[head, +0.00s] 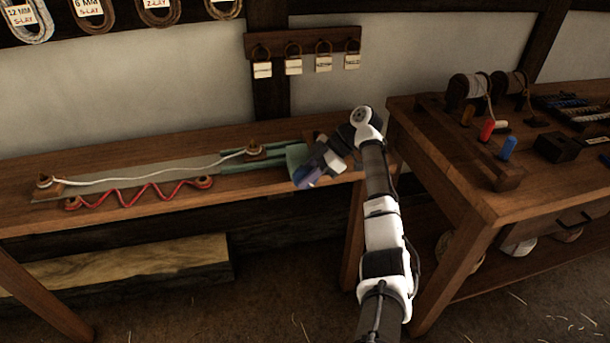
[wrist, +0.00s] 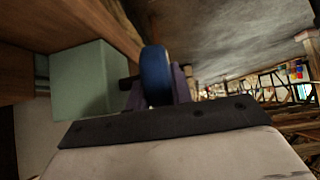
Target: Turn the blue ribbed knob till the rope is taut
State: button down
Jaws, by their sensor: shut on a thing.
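The blue ribbed knob (wrist: 155,72) stands between the purple fingers of my gripper (wrist: 158,92) in the wrist view, beside a pale green block (wrist: 80,80). In the head view my gripper (head: 305,177) is at the right end of the green tensioning device (head: 290,156) on the long bench and mostly hides the knob. The gripper is shut on the knob. The white rope (head: 150,173) runs from a left post (head: 45,181) to a right post (head: 254,150). It lies in a wavy, slack line.
A red zigzag cord (head: 135,196) lies in front of the rope on the long bench (head: 120,215). A second table (head: 450,160) at the right holds spools (head: 470,90), a red handle (head: 487,130) and a blue one (head: 508,148).

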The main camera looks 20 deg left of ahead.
jog(key=g+y+b, duration=0.2)
jog(key=y, duration=0.1)
jog(key=shift+d+f, duration=0.1)
jog(key=shift+f, duration=0.15)
jog(key=y+b, duration=0.1)
jog(key=g+y+b, duration=0.1)
jog(key=b, duration=0.1)
jog(key=shift+w+f+g, duration=0.1)
jog(key=shift+f+g, duration=0.1)
jog(key=shift+g, duration=0.1)
jog(key=g+y+b, duration=0.1)
jog(key=y+b, duration=0.1)
jog(key=b, duration=0.1)
jog(key=shift+d+g+y+b, duration=0.1)
jog(key=shift+g+y+b, duration=0.2)
jog(key=shift+b, duration=0.1)
jog(key=shift+r+g+y+b, duration=0.1)
jog(key=shift+g+y+b, duration=0.2)
jog(key=shift+y+b, duration=0.35)
jog(key=shift+r+b, duration=0.1)
jog(key=shift+b, duration=0.25)
jog(key=c, duration=1.2)
grip_release()
jog(key=shift+d, duration=0.1)
jog(key=shift+c, duration=0.2)
jog(key=shift+r, duration=0.1)
